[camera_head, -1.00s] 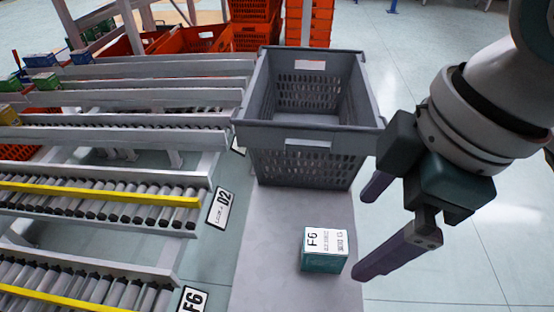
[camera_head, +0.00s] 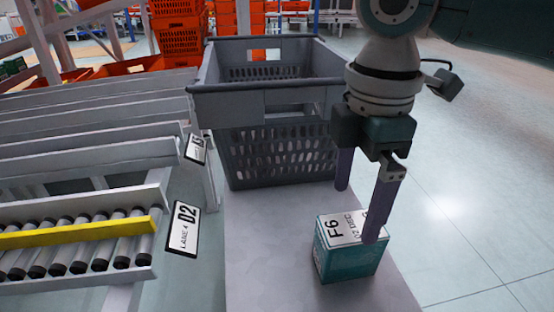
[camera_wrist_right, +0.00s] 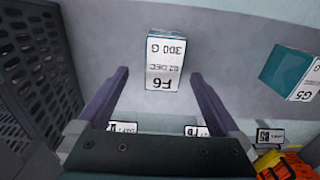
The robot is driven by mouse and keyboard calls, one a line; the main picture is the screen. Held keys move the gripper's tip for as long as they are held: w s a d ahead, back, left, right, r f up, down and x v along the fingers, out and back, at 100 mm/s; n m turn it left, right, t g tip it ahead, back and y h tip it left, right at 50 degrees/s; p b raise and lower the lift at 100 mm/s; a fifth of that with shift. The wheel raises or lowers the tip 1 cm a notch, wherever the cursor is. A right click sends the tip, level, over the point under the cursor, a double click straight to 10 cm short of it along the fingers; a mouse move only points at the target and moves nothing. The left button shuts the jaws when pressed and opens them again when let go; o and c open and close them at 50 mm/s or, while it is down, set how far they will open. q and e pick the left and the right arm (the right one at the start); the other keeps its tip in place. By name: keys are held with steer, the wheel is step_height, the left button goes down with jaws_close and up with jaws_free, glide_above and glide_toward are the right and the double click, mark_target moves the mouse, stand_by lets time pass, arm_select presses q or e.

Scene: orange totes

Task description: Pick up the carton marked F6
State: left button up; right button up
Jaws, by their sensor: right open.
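The carton marked F6 (camera_head: 345,258) is a teal box with a white label on top. It sits upright on the grey bench (camera_head: 262,255) in the head view. My right gripper (camera_head: 359,212) is open and points down. One finger overlaps the carton's far right part in the head view. In the right wrist view the carton (camera_wrist_right: 167,65) lies ahead, between the lines of the open fingers (camera_wrist_right: 159,76), with nothing held. I cannot tell whether a finger touches it. My left gripper is not in view.
A grey perforated crate (camera_head: 265,105) stands on the bench behind the carton. A second teal carton marked G5 (camera_wrist_right: 290,72) shows at the right of the right wrist view. Roller lanes (camera_head: 75,248) are on the left. Open floor lies right of the bench.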

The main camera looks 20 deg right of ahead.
mark_target(353, 225)
steer(key=f, duration=0.5)
steer(key=shift+s+b, duration=0.35)
jaws_close()
stand_by(0.4)
